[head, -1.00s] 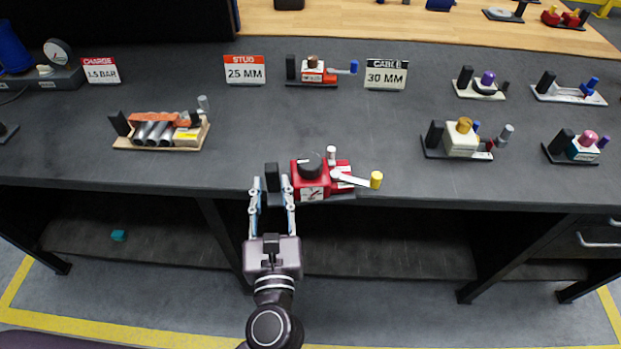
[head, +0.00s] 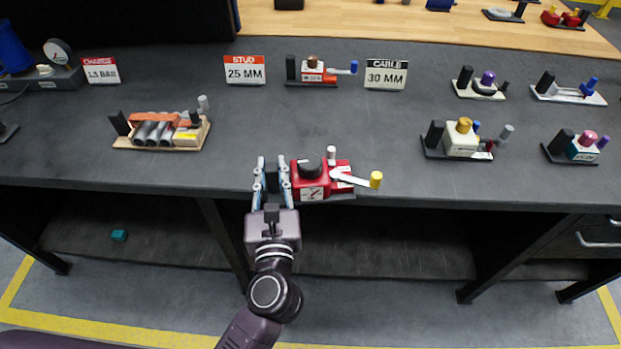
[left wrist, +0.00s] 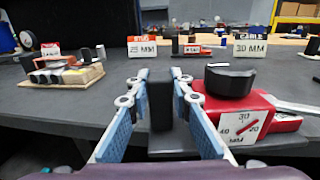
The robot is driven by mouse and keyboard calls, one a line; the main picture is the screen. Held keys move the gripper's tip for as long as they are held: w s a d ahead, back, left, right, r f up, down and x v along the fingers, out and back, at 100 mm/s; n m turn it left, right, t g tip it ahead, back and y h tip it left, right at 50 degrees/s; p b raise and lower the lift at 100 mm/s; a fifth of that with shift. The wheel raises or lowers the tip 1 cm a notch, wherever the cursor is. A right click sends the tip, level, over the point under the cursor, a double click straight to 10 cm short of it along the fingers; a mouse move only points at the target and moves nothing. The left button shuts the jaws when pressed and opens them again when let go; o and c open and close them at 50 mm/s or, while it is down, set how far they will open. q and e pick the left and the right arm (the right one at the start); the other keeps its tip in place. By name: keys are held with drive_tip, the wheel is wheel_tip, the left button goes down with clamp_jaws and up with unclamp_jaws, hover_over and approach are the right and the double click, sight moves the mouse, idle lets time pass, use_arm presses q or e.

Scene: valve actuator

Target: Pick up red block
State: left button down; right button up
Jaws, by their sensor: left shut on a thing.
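The red block (head: 302,181) sits at the front edge of the dark table, with a black knob on top, a white dial on its front and a yellow-tipped lever at its right. It also shows in the left wrist view (left wrist: 250,106). A black upright post (left wrist: 161,100) stands just left of the red body, apparently on the same base. My left gripper (head: 271,168) has its fingers on either side of this post and is shut on it. The post's lower part is partly hidden by the fingers. My right gripper is not in view.
A wooden tray (head: 160,147) with grey cylinders stands at the left. Signs and a small red device (head: 318,77) stand behind. Several similar devices, including one with a gold knob (head: 462,142), stand at the right. The table between is clear.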

use_arm(q)
wheel_tip(320, 180, up, 9)
drive_tip(key=shift+r, duration=0.15)
drive_tip(key=shift+f, duration=4.15)
drive_tip(key=shift+f, duration=0.45)
drive_tip(key=shift+f, duration=0.2)
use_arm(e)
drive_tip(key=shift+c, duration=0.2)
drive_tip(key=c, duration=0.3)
